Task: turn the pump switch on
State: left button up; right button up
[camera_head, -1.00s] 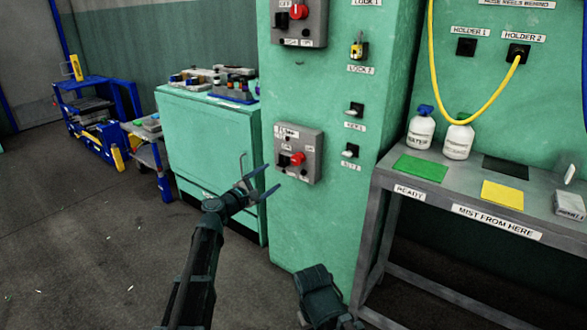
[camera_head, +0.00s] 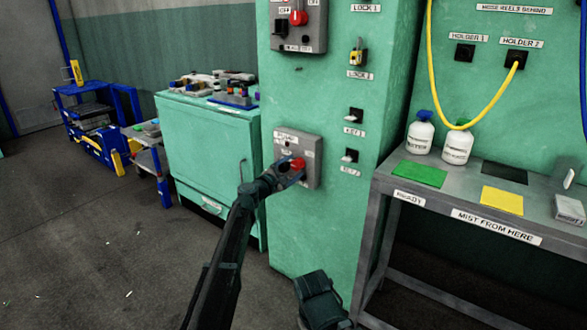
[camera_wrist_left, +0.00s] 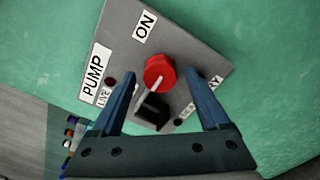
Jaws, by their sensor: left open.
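The pump switch box (camera_head: 313,165) is a grey panel on the green cabinet, labelled PUMP and ON in the left wrist view (camera_wrist_left: 193,50). Its round red knob (camera_wrist_left: 159,71) carries a pale pointer line. In the left wrist view the line slants down and left, away from the ON label. A black part sits below the knob. My left gripper (camera_head: 297,170) is open at the box, its fingers either side of the knob in the head view (camera_head: 298,163). I cannot tell whether they touch it.
Another grey switch box (camera_head: 313,38) with a red knob is higher on the same green cabinet (camera_head: 315,225). KEY 1 and KEY 2 switches are right of the pump box. A grey table (camera_head: 410,187) with two white bottles stands at right.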

pick_arm(q)
jog(key=shift+w+d, duration=0.2)
jog(key=shift+w, duration=0.1)
grip_shut()
dwell(1.4)
